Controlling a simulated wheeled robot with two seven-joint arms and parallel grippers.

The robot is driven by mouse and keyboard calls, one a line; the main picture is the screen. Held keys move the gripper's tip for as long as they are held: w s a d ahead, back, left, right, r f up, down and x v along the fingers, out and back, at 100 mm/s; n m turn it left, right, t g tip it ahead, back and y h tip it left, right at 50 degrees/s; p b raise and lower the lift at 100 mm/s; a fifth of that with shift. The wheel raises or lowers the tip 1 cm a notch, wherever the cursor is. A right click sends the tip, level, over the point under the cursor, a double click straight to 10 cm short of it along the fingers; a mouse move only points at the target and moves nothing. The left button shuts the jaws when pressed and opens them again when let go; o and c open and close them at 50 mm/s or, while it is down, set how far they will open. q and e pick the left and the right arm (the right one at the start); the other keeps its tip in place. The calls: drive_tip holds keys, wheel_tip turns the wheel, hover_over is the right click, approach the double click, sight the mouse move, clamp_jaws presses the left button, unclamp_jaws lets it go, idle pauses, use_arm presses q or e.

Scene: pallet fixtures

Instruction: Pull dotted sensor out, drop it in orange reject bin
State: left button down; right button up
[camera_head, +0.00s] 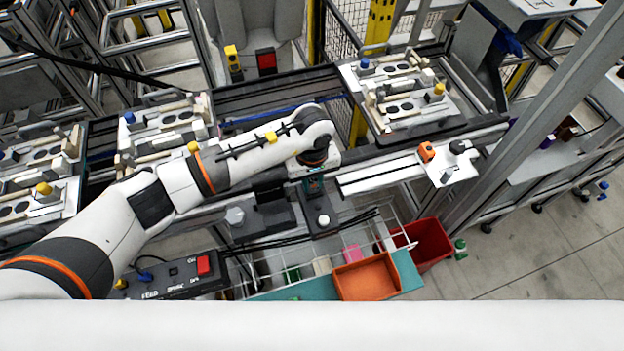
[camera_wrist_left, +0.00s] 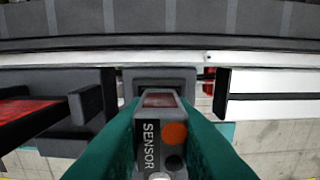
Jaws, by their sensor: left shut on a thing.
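The sensor (camera_wrist_left: 150,145) is a dark block with a "SENSOR" label, an orange dot and a reddish window at its far end. It sits between the teal fingers of my left gripper (camera_wrist_left: 160,150), which are shut on it. A dark square holder (camera_wrist_left: 160,76) is around or just behind its far end; I cannot tell whether the sensor is still seated in it. In the head view my left gripper (camera_head: 314,186) points down at the front edge of the conveyor, and the sensor is hard to make out there. The orange reject bin (camera_head: 367,278) is an open, empty-looking tray at the lower middle.
A red bin (camera_head: 432,240) stands behind and right of the orange one. A black fixture with a white knob (camera_head: 323,220) is just in front of my gripper. Pallets with parts (camera_head: 400,90) lie on the conveyor. A control box (camera_head: 175,279) is at lower left.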

use_arm(q)
drive_tip(key=shift+r, duration=0.25)
drive_tip(key=shift+r+p, duration=1.1)
drive_tip(key=shift+r, duration=1.35)
drive_tip(key=shift+a, duration=0.15)
